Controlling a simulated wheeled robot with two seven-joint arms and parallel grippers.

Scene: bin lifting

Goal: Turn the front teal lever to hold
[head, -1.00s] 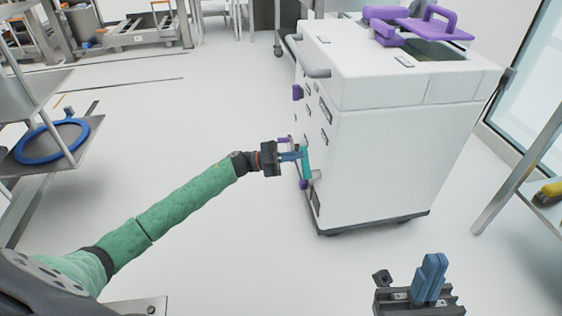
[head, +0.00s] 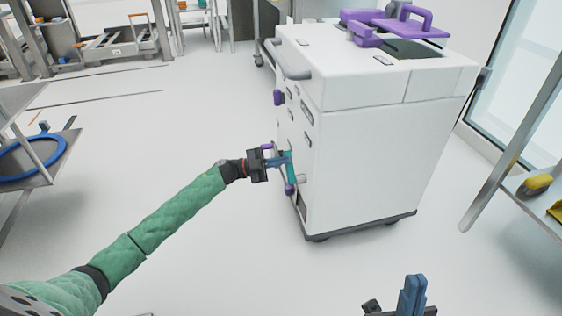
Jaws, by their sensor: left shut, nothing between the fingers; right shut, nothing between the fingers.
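The teal lever (head: 291,169) is on the left-hand face of a white wheeled cabinet (head: 365,160), low down. It stands close to upright, leaning slightly. My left gripper (head: 279,160) is shut, with its blue fingertips against or right beside the lever's upper part; I cannot tell whether they touch. The fingers partly cover the lever's top. My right gripper (head: 411,294) is shut and empty at the bottom edge of the view, well away from the cabinet.
Purple parts (head: 289,189) sit just below the lever, with another purple knob (head: 279,97) higher up. A shelf with a yellow item (head: 536,185) stands at right. The floor at left is mostly clear.

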